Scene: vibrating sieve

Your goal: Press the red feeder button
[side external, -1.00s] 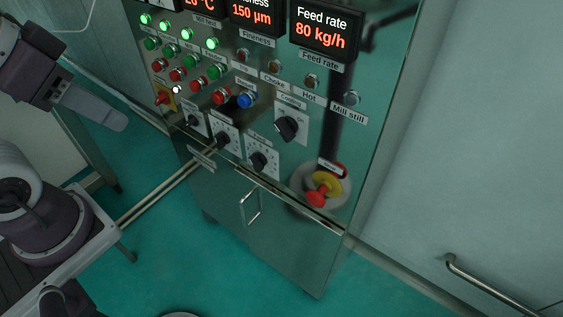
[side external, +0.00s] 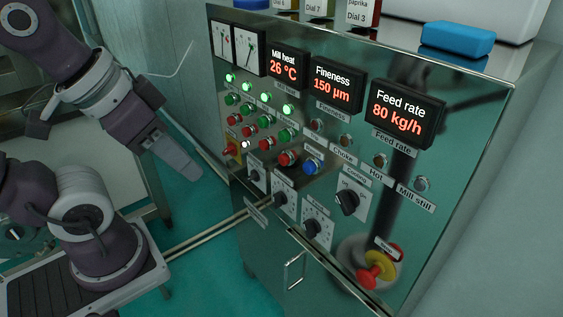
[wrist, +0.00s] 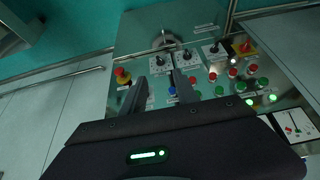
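The control panel (side external: 330,215) carries a row of small red buttons (side external: 249,131) below green buttons (side external: 247,109), and a larger red button (side external: 288,158) beside a blue one (side external: 312,166). The small labels are too blurred to tell which red button is the feeder's. My gripper (side external: 188,170) is left of the panel in the side view, apart from it. In the wrist view my gripper (wrist: 159,74) has its fingers spread and empty, pointing towards the panel. Small red buttons (wrist: 233,72) show right of the fingers there.
A red-and-yellow emergency stop (side external: 376,272) is at the panel's lower right. Black dials (side external: 347,202) and a drawer-style handle (side external: 294,270) stick out. A yellow-and-red switch (side external: 231,151) sits at the left edge. Displays (side external: 402,113) line the top. Free space lies between my gripper and the panel.

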